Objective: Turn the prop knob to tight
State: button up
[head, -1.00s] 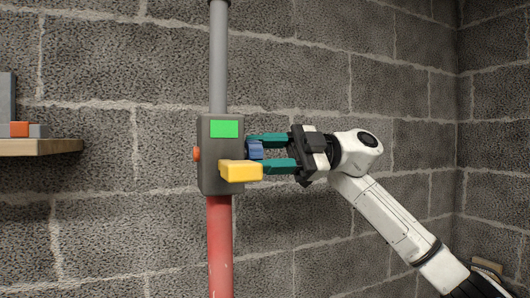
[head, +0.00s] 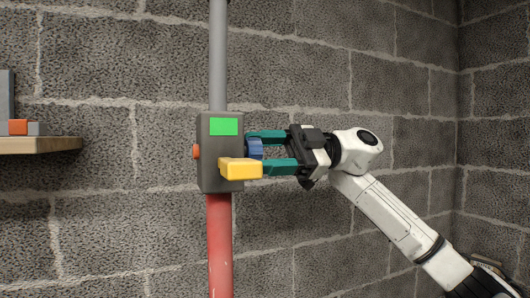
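The prop is an upright post with a grey upper tube (head: 218,55), a red lower tube (head: 219,245) and a dark grey housing (head: 208,165) between them. The blue knob (head: 255,149) sits on the housing's right side. My gripper (head: 264,152) reaches in from the right, with one teal finger above the knob and one below. The fingers appear closed on the knob; part of it is hidden by them and the yellow lever. No tight mark is readable.
A yellow lever (head: 240,169) sticks out just below the knob, close to the lower finger. The housing has a green panel (head: 224,127) and an orange button (head: 196,152). A wooden shelf (head: 45,145) with blocks is at left. A block wall (head: 330,230) stands behind.

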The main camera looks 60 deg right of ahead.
jog(key=shift+o, duration=0.9)
jog(key=b+v, duration=0.2)
jog(key=v, duration=0.8)
jog(key=shift+s+d, duration=0.3)
jog(key=shift+s, duration=0.05)
jog(key=shift+d, duration=0.1)
